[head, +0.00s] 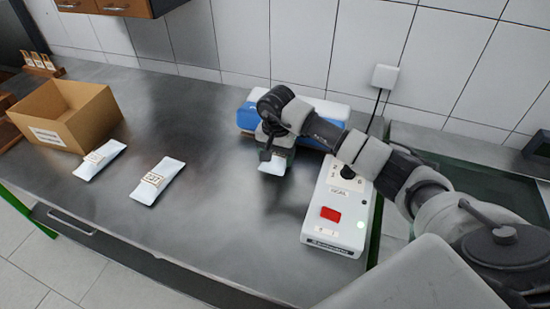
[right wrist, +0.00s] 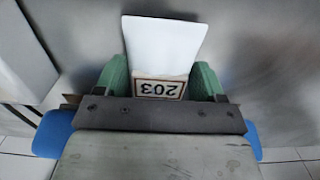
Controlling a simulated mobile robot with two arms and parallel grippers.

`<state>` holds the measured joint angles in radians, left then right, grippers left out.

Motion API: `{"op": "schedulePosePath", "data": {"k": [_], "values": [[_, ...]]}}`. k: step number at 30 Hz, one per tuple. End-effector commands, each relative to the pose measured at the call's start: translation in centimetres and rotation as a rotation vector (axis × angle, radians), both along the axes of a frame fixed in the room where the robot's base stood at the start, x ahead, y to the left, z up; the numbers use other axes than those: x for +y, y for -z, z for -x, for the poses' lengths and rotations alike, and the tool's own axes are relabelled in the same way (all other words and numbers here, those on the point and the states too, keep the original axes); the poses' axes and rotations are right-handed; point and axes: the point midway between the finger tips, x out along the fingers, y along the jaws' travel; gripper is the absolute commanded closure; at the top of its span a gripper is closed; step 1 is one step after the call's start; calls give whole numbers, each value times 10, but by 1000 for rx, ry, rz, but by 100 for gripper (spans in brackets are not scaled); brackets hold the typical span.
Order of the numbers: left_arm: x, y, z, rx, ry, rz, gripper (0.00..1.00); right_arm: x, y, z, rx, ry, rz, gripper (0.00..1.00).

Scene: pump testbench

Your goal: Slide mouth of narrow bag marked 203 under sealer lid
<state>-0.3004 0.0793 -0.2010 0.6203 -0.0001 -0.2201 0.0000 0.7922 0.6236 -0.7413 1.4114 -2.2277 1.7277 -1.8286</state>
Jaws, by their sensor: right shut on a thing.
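The narrow white bag marked 203 (right wrist: 163,45) is held in my right gripper (right wrist: 160,78), between its two green fingers. Its 203 label reads upside down in the right wrist view. In the head view my right gripper (head: 276,153) points down over the bench, and the lower part of the bag (head: 272,167) shows below it. The sealer (head: 247,116), blue and white, stands just behind the gripper, partly hidden by my arm. My left gripper is not in view.
A white control box (head: 335,228) with a red button stands right of the gripper. Two labelled white bags (head: 108,151) (head: 170,170) lie at the left, near an open cardboard box (head: 85,118). The steel bench (head: 215,215) is clear in front of the gripper.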

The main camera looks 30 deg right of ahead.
Motion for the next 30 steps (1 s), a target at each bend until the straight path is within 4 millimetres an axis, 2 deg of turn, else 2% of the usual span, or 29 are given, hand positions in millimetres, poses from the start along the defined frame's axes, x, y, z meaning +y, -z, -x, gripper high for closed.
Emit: {"op": "schedulePosePath", "data": {"k": [10, 11, 16, 25, 30], "values": [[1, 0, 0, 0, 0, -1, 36, -1, -1, -1, -1, 0, -1, 64], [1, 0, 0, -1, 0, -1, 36, -1, -1, -1, -1, 0, -1, 27], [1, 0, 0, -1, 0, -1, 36, -1, -1, -1, -1, 0, -1, 1], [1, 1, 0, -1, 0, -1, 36, -1, -1, -1, 1, 0, -1, 1], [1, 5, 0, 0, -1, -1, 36, -1, -20, -2, -5, 0, 0, 1]]}}
